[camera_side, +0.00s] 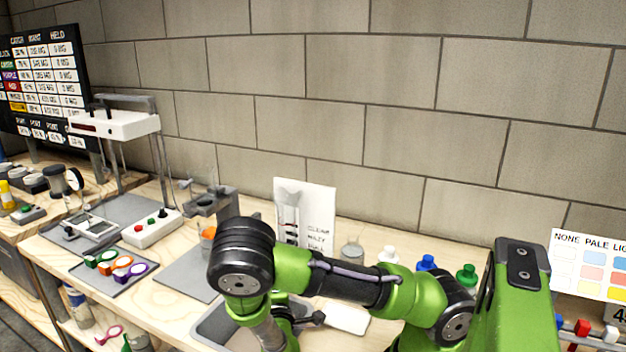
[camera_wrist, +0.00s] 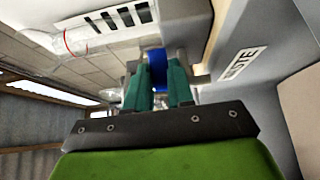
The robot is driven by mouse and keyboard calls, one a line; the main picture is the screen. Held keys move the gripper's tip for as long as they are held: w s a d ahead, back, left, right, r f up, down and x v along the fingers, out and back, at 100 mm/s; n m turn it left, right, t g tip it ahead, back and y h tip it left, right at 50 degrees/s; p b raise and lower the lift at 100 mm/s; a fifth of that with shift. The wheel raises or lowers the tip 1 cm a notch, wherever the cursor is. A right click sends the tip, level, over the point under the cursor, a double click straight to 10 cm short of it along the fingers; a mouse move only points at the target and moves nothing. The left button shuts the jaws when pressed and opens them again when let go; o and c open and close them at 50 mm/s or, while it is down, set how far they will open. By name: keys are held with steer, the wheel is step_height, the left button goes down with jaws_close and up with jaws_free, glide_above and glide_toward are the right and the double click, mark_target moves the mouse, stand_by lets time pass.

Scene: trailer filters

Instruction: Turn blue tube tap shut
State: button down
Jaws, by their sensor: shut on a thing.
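In the wrist view, my gripper (camera_wrist: 158,76) has its two dark green fingers closed on a blue piece (camera_wrist: 154,55), which I take to be the blue tube tap. Only the upper part of the blue piece shows between the fingers, so its exact turn cannot be told. A grey part stands beside the fingers. In the side view, my green and black arm covers the work area, and neither the blue tap nor the fingertips can be made out there.
In the side view, bottles with white (camera_side: 388,255), blue (camera_side: 427,263) and green (camera_side: 467,273) caps stand behind my arm. A glass beaker (camera_side: 351,251) is near them.

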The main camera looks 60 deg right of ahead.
steer(key=shift+w+a+m+g+h, duration=0.1)
steer(key=shift+w+m+g+h, duration=0.25)
steer(key=shift+m+g, duration=1.7)
steer(key=shift+w+a+m+g+h, duration=0.1)
steer(key=shift+w+m+g+h, duration=0.3)
steer(key=shift+m+g, duration=1.6)
steer(key=shift+w+m+g+h, duration=0.2)
steer(key=shift+m+g+h, duration=0.45)
steer(key=shift+g, duration=2.6)
steer(key=shift+m, duration=0.3)
steer(key=c, duration=1)
jaws_free()
